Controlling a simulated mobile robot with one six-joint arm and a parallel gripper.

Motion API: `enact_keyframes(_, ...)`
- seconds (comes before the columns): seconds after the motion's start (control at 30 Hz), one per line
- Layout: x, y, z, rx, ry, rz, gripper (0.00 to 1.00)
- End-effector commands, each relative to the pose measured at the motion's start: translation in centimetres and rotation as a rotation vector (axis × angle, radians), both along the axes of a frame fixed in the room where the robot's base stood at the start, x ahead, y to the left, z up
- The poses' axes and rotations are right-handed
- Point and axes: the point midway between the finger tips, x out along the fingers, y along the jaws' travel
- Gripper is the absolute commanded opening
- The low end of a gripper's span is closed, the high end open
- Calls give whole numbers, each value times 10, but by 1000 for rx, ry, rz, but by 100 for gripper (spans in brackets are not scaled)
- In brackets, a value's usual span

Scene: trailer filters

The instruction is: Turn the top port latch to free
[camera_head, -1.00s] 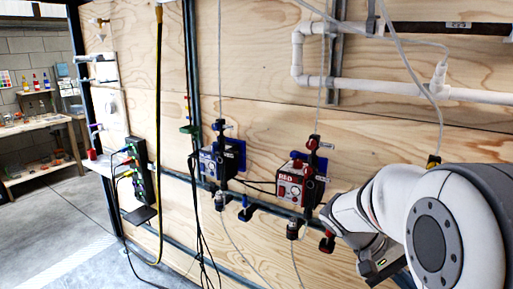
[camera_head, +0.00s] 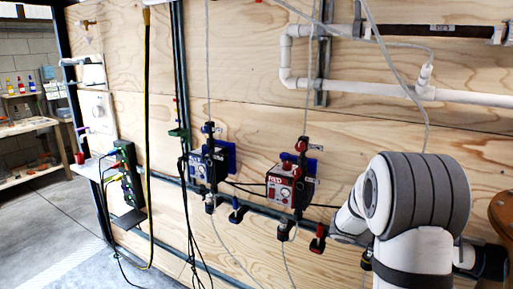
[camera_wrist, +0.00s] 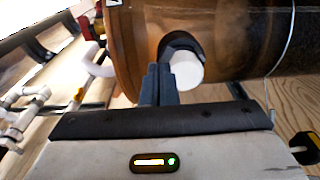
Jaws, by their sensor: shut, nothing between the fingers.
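In the wrist view, my gripper (camera_wrist: 160,72) is shut and empty, its two dark fingers together. It points at a brown, see-through cylindrical housing (camera_wrist: 235,45). A white round port (camera_wrist: 186,70) stands out from the housing just right of the fingertips. A dark curved piece (camera_wrist: 180,42), which looks like the port latch, wraps around the port's top and left side. The fingertips overlap its lower left in the picture; I cannot tell whether they touch. In the head view, a brown rounded part (camera_head: 502,215) shows at the right edge. My gripper cannot be made out there.
A plywood wall (camera_head: 380,115) carries white pipes (camera_head: 400,90), a red-labelled pump box (camera_head: 284,186) and a blue one (camera_head: 203,166). Hoses and cables hang down. Open floor (camera_head: 40,215) lies at the left. In the wrist view, a thin hose (camera_wrist: 280,55) runs right of the port.

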Motion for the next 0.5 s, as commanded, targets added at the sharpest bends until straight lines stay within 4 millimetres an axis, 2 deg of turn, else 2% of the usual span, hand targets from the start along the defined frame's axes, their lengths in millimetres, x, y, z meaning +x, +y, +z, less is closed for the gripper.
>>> enact_keyframes(0.2, -6, -12, -1, 1, 0, 0, 0)
enact_keyframes(0.5, -6, -13, 0, 1, 0, 2, 0)
